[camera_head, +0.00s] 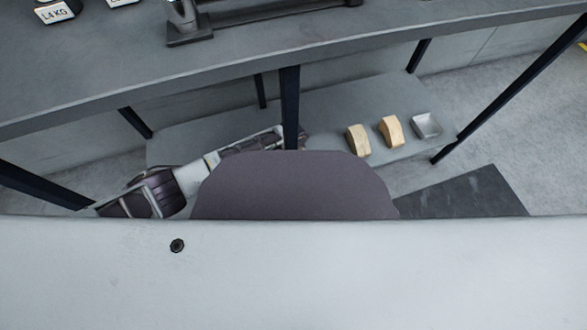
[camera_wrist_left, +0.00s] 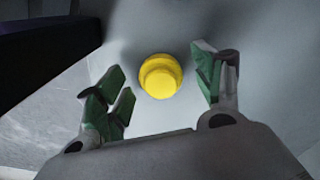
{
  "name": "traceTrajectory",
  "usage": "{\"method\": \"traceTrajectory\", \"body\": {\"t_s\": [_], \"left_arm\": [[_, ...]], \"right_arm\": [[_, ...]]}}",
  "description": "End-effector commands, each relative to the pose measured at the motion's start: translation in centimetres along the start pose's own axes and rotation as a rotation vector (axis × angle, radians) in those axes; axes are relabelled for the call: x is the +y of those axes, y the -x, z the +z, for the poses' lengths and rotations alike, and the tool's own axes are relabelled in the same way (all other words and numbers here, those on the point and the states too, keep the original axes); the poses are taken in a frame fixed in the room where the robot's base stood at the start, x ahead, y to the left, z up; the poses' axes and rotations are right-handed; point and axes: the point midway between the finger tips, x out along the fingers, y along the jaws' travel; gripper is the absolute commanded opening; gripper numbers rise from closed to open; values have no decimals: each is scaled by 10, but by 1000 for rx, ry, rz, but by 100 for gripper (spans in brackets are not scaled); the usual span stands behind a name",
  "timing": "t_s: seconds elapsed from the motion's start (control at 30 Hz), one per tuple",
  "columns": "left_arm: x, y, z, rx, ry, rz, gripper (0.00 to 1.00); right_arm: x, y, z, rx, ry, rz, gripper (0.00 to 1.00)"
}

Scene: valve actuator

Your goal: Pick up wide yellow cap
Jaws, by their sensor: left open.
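The wide yellow cap (camera_wrist_left: 160,76) is round with a smaller raised top. In the left wrist view it sits on a grey surface between and a little beyond the fingertips. My left gripper (camera_wrist_left: 162,86) is open around the line to the cap, with green pads on its fingers, and does not visibly touch it. In the head view my left gripper (camera_head: 296,138) reaches over the lower shelf behind a table leg. The cap is not visible in the head view. My right gripper is not in view.
The lower shelf (camera_head: 335,108) holds two wooden blocks (camera_head: 358,140) (camera_head: 391,131) and a small metal tray (camera_head: 427,125) to the right. The tabletop (camera_head: 110,60) hangs above, and dark table legs (camera_head: 289,105) stand close to my left arm.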

Motion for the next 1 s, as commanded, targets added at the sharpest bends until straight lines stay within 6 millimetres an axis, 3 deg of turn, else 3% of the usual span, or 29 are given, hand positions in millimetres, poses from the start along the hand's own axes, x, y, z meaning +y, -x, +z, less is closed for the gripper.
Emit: {"method": "traceTrajectory", "body": {"t_s": [0.6,0.9,1.0], "left_arm": [[0,-5,0,1,0,0,68],[0,-5,0,1,0,0,32],[0,-5,0,1,0,0,30]], "right_arm": [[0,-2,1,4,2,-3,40],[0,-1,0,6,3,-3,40],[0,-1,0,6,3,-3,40]]}}
